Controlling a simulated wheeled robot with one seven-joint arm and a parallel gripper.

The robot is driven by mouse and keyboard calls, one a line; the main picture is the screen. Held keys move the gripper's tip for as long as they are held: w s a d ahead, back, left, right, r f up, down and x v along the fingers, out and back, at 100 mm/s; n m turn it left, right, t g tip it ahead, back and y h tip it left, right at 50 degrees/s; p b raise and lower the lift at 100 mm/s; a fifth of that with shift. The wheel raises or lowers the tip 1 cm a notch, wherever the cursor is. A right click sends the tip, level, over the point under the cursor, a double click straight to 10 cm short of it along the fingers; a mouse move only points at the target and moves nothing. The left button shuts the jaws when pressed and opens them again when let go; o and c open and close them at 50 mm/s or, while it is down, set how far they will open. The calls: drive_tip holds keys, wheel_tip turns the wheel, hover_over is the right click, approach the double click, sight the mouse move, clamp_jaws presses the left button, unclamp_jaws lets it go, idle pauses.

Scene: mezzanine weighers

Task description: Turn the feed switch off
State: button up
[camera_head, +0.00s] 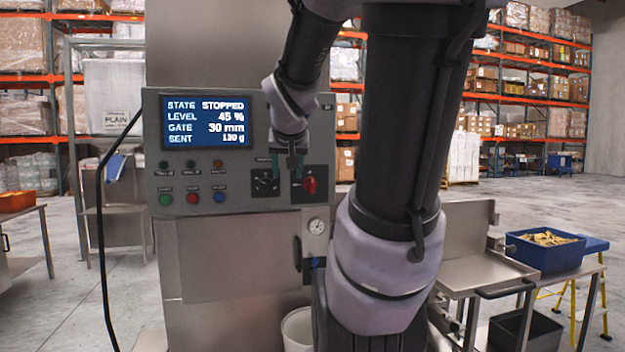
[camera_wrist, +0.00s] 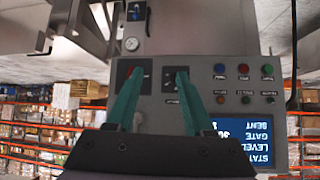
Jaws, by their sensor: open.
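A grey control panel (camera_head: 240,150) carries a red rotary switch (camera_head: 310,185) on a black plate at its lower right. A black dial (camera_head: 265,182) on another black plate sits left of it. Their labels are too small to read. My gripper (camera_head: 288,168) is open in front of the panel, its teal fingers at the upper edges of the two plates. In the upside-down wrist view my gripper (camera_wrist: 159,74) has one finger over the red switch's plate, hiding much of it, and the other beside the dial (camera_wrist: 168,76). Contact cannot be told.
The panel's screen (camera_head: 207,121) reads STOPPED, 45 %, 30 mm and 130 g. Several buttons and lamps lie below it. A pressure gauge (camera_head: 316,226) is under the switch. A blue bin (camera_head: 545,252) stands on a bench at right; an orange tray (camera_head: 16,201) is at left.

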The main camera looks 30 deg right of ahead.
drive_tip(key=w+d+t+h, duration=0.1)
drive_tip(key=w+d+h, duration=0.1)
drive_tip(key=w+d, duration=0.6)
drive_tip(key=n+t+y, duration=0.2)
drive_tip(key=t, duration=0.1)
approach(311, 185)
drive_tip(key=w+d, duration=0.3)
drive_tip(key=w, duration=0.5)
drive_tip(key=shift+f, duration=0.45)
drive_tip(key=shift+w+d, duration=0.1)
clamp_jaws()
